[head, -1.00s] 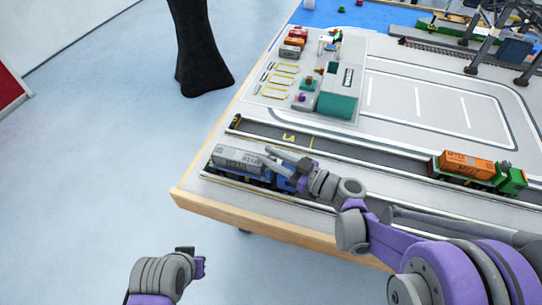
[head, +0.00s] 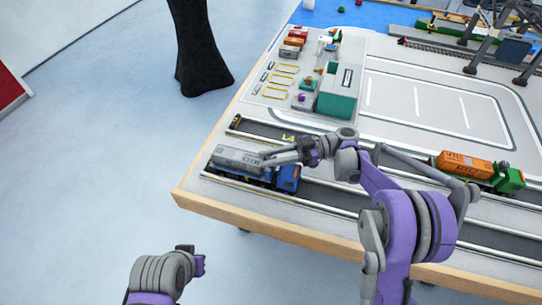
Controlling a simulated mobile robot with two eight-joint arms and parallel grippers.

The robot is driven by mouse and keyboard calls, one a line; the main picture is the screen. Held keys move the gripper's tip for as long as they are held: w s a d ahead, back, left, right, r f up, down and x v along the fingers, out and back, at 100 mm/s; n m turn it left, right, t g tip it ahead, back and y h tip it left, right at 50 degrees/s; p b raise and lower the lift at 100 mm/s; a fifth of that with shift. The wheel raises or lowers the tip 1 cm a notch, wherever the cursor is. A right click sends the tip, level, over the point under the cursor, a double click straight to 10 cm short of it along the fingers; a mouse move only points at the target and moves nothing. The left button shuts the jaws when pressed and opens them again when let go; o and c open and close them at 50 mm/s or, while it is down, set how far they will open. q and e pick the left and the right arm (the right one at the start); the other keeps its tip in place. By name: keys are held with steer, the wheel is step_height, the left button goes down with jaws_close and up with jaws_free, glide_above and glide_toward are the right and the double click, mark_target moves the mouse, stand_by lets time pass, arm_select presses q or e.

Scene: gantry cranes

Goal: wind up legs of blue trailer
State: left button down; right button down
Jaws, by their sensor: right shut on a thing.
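The blue truck (head: 286,178) stands at the table's near left, in the lane along the front edge. Its trailer, with blue sides, carries a grey container (head: 235,158). My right gripper (head: 268,158) reaches in from the right, over the cab, to the container's right end, where cab and trailer meet. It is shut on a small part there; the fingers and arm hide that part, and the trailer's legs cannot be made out. My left gripper (head: 198,262) is low at the bottom left, off the table and away from the truck; its fingers are too unclear to read.
A green truck with an orange container (head: 464,163) stands to the right. A model yard (head: 283,82) with small containers and a teal-roofed building (head: 337,95) lies behind. Gantry crane legs (head: 478,50) stand at the back right. The table's wooden edge (head: 250,223) runs close in front.

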steer(key=shift+n+g, duration=0.5)
steer(key=shift+g, duration=0.2)
steer(key=c, duration=0.6)
jaws_free()
